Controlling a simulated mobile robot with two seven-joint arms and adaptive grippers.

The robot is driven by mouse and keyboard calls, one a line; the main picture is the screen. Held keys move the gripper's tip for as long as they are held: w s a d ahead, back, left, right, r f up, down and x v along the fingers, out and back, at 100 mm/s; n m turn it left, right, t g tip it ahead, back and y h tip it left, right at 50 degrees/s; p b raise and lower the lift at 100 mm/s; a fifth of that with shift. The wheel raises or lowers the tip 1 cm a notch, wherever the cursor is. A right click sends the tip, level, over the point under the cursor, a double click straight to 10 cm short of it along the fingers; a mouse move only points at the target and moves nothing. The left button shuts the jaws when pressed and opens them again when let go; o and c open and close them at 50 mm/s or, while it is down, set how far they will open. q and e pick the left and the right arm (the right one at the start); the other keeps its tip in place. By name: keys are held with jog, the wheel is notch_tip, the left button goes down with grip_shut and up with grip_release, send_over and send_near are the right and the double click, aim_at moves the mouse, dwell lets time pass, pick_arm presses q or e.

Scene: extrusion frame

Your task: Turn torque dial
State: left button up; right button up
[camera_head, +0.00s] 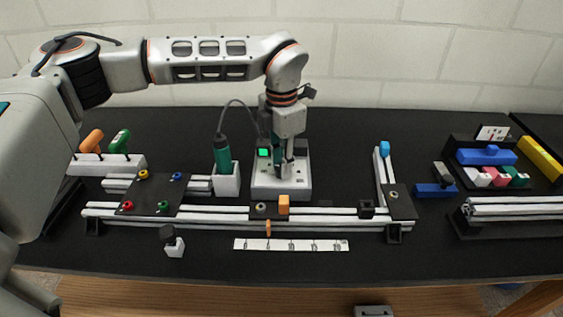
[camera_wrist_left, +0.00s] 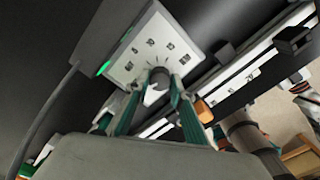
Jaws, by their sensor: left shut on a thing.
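The white torque box (camera_head: 262,190) stands at the middle of the table with a lit green display (camera_head: 264,153). It also shows in the left wrist view (camera_wrist_left: 128,62), with small marks around a round dial (camera_wrist_left: 158,76) that has a white pointer part. My left gripper (camera_head: 281,172) reaches down onto the top of the box. In the left wrist view its green-and-grey fingers (camera_wrist_left: 157,92) stand on either side of the dial and are shut on it. In the head view the gripper mostly hides the dial. My right gripper does not show clearly in either view.
A green screwdriver (camera_head: 222,148) stands in a white holder (camera_head: 227,181) just left of the box, with a cable rising from it. A blue-capped post (camera_head: 385,149) stands to the right.

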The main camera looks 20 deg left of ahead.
pick_arm(q)
jog(key=o, duration=1.1)
jog(key=shift+o, duration=0.2)
jog(key=shift+r, duration=0.1)
notch_tip(320, 180, up, 12)
